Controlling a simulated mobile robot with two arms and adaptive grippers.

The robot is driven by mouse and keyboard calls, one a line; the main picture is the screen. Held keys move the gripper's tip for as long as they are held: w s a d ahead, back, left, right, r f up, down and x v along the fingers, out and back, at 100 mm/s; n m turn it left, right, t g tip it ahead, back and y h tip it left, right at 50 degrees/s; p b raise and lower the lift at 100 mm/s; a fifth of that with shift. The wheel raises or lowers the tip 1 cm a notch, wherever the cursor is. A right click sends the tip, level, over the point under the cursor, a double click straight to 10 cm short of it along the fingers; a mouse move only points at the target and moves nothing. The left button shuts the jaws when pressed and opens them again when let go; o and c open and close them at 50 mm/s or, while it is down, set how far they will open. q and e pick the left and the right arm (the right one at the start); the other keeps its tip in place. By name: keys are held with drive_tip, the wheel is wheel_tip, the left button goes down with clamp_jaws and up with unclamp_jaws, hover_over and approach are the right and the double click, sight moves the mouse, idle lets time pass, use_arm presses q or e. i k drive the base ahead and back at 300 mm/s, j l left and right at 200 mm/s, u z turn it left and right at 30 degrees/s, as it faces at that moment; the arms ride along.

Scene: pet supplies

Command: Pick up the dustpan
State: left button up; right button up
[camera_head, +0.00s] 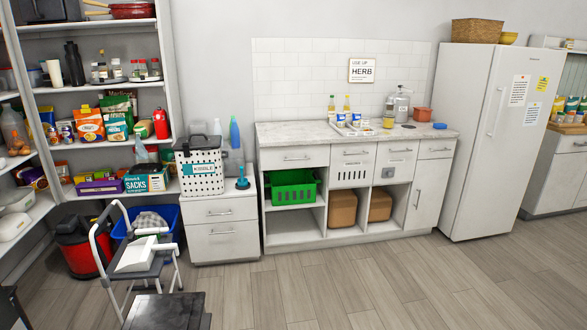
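A white dustpan (134,257) lies on the dark upper step of a folding step stool (101,243) at the lower left of the head view. A white handle-like part (151,231) shows just behind it; I cannot tell whether it belongs to the dustpan. Neither my left nor my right gripper is in view, and nothing is seen touching the dustpan.
A red and black canister (80,248) and a blue bin (168,221) stand behind the stool, below stocked shelves (60,90). Low white drawers (222,238), a counter (280,133) and a fridge (492,150) line the wall. The wood floor (370,285) at centre and right is clear.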

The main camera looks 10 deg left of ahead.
sight(138, 256)
drive_tip(key=i+l, duration=0.1)
drive_tip(key=i, duration=0.4)
drive_tip(key=i+l, duration=0.1)
drive_tip(key=i, duration=0.4)
drive_tip(key=i+l+u, duration=0.1)
drive_tip(key=i, duration=0.4)
drive_tip(key=i+l, duration=0.15)
drive_tip(key=i, duration=0.35)
drive_tip(key=i+l, duration=0.15)
drive_tip(key=i, duration=0.35)
drive_tip(key=i+j+u, duration=0.2)
drive_tip(key=u, duration=0.25)
drive_tip(key=i+j+u, duration=0.1)
drive_tip(key=i+u, duration=0.6)
drive_tip(key=u, duration=0.15)
drive_tip(key=i+u, duration=0.3)
drive_tip(key=u, duration=0.15)
drive_tip(key=i+l+u, duration=0.2)
drive_tip(key=u, duration=0.25)
drive_tip(key=i+l+u, duration=0.4)
drive_tip(key=k+j, duration=0.1)
